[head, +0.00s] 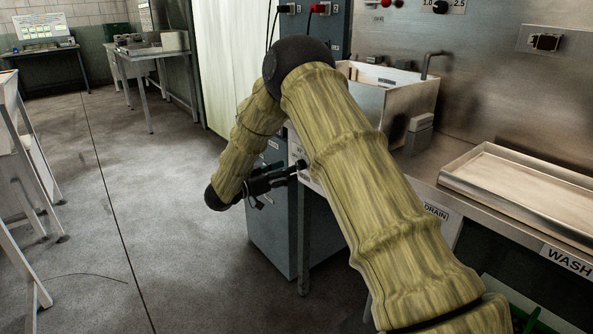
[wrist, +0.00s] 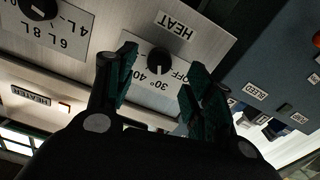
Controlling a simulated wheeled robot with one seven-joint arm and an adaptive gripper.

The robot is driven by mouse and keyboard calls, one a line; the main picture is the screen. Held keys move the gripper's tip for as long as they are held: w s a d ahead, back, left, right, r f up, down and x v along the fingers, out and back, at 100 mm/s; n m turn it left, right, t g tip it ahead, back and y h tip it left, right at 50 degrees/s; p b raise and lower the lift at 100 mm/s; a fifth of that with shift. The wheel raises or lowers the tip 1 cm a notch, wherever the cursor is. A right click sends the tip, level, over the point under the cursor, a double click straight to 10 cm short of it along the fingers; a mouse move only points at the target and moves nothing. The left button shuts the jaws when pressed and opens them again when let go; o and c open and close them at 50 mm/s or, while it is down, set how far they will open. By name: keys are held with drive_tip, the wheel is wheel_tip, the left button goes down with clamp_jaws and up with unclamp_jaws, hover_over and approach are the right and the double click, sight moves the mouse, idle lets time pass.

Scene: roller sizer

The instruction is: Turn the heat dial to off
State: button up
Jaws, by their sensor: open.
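The heat dial (wrist: 159,61) is a round black knob on a pale plate marked HEAT, OFF, 30° and 40, seen tilted in the wrist view. Which mark it points at is too small to tell. My gripper (wrist: 160,66) is open, with one dark green-padded finger on each side of the dial in the picture. Whether the fingers touch it is unclear. In the head view my gripper (head: 272,183) reaches right toward the pale panel (head: 305,178) under the counter, and my arm hides part of that panel.
Another black knob (wrist: 38,7) with litre marks is beside the heat plate. A blue-grey cabinet (head: 272,228) stands below my gripper.

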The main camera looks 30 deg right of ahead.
sight(298, 167)
drive_tip(key=shift+w+d+b, duration=0.2)
drive_tip(key=shift+d+b, duration=0.1)
drive_tip(key=shift+d, duration=2.35)
drive_tip(key=c, duration=1)
